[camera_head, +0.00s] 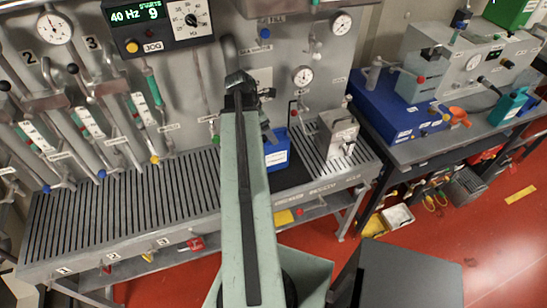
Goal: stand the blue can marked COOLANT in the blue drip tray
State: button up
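A blue can (277,155) with a white label stands at the right end of the slatted grey bench, partly hidden behind my arm. Its label is too small to read. My gripper (240,82) is at the far end of my pale green arm, above and left of the can, in front of the panel. Its fingers are too small and dark to tell whether they are open.
The slatted bench (110,205) runs along a grey panel of gauges, valves and hoses. A grey metal box (338,135) stands right of the can. An orange item (459,116) and a teal container (508,106) lie on the right table. A gap separates bench and table.

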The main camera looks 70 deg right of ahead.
aim_at(273, 149)
jog(key=b+x, duration=0.2)
jog(key=x, duration=0.1)
jog(key=shift+a, duration=0.1)
jog(key=shift+r, duration=0.2)
jog(key=b+x, duration=0.5)
jog(key=shift+w+a+f, duration=0.2)
jog(key=shift+w+f, duration=0.05)
jog(key=shift+w, duration=0.1)
jog(key=shift+c, duration=0.6)
grip_shut()
